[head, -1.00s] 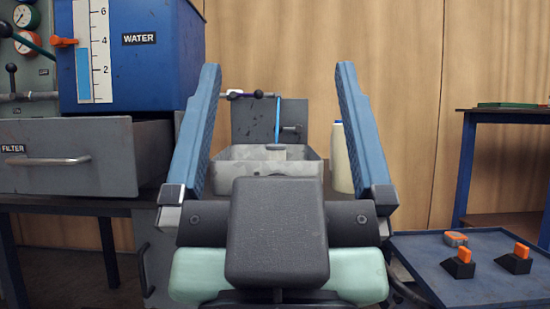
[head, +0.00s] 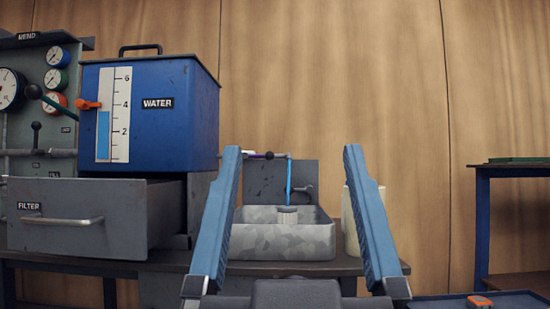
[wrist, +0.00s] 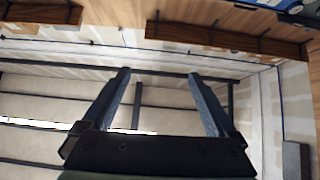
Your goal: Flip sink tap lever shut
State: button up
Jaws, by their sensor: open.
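The grey metal sink (head: 310,241) stands on a bench ahead, seen between my fingers. A dark grey panel (head: 265,183) rises behind it. The tap's thin purple lever with a dark ball end (head: 267,155) lies roughly level near the panel's top edge. A narrow blue stream (head: 289,180) runs straight down from the tap onto a small round grey piece (head: 287,214) in the sink. My gripper (head: 295,150) is open and empty, nearer the camera than the sink. In the wrist view, its open fingers (wrist: 158,72) point at walls and beams, with no tap visible.
A blue water tank (head: 150,115) and a grey filter drawer (head: 75,220), pulled out, stand left of the sink. A pale cylinder (head: 352,222) stands right of it, partly behind my finger. A blue-legged table (head: 483,230) is at far right.

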jog(key=shift+r, duration=0.2)
jog(key=shift+c, duration=1.2)
notch_tip(320, 180, up, 10)
jog(key=p, duration=1)
grip_shut()
notch_tip(320, 180, up, 22)
jog(key=p, duration=2.2)
jog(key=shift+f, duration=0.15)
